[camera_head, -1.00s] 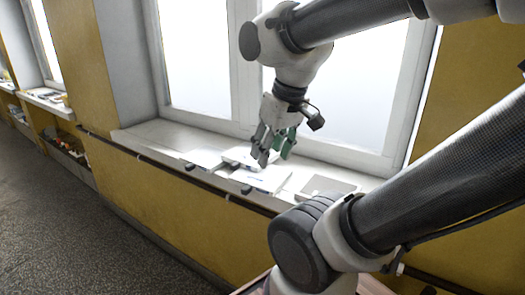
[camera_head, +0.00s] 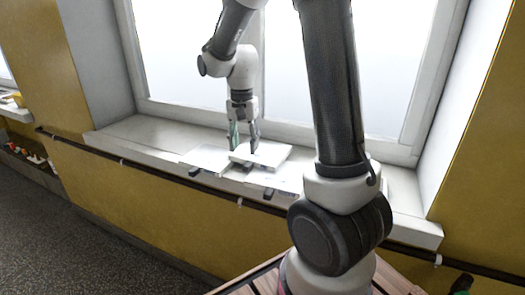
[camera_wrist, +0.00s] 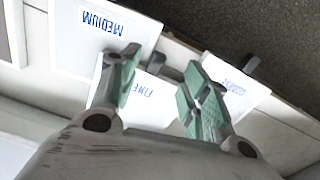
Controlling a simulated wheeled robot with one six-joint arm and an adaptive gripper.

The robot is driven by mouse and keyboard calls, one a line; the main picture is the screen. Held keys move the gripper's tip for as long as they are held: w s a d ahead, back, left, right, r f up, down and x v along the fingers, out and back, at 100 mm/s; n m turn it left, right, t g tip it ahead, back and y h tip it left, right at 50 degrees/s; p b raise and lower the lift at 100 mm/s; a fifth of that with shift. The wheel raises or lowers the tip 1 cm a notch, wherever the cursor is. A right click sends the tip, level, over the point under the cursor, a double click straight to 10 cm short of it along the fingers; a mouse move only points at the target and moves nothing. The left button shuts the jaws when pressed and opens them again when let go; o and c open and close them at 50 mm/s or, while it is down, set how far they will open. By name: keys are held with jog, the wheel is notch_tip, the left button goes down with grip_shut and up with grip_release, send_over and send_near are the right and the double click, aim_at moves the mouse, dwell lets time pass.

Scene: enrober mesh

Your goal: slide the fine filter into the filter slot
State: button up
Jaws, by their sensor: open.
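The fine filter (camera_wrist: 157,100) is a white panel with blue lettering, partly hidden by my fingers in the wrist view. A dark tab (camera_wrist: 168,73) shows at its upper edge. My gripper (camera_wrist: 160,75) is open, with green-padded fingers apart on either side of the fine filter's visible part. I cannot tell whether they touch it. In the head view, my gripper (camera_head: 243,148) is low over white panels on the windowsill, whose labels are unreadable there. I cannot make out the filter slot for certain.
The medium filter (camera_wrist: 105,38) lies left of the fine filter in the wrist view; another labelled white panel (camera_wrist: 222,88) lies right. A grey-edged frame (camera_wrist: 12,35) shows at far left. The sill (camera_head: 125,130) is bare at its left end. A dark rail (camera_head: 150,168) runs below.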

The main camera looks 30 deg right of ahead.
aim_at(247, 165)
jog(key=shift+w+m, duration=0.3)
jog(key=shift+m, duration=0.2)
jog(key=shift+f+m, duration=0.1)
jog(key=shift+m, duration=0.4)
jog(key=f, duration=0.7)
jog(key=shift+d+f, duration=0.25)
jog(key=shift+d, duration=0.15)
grip_shut()
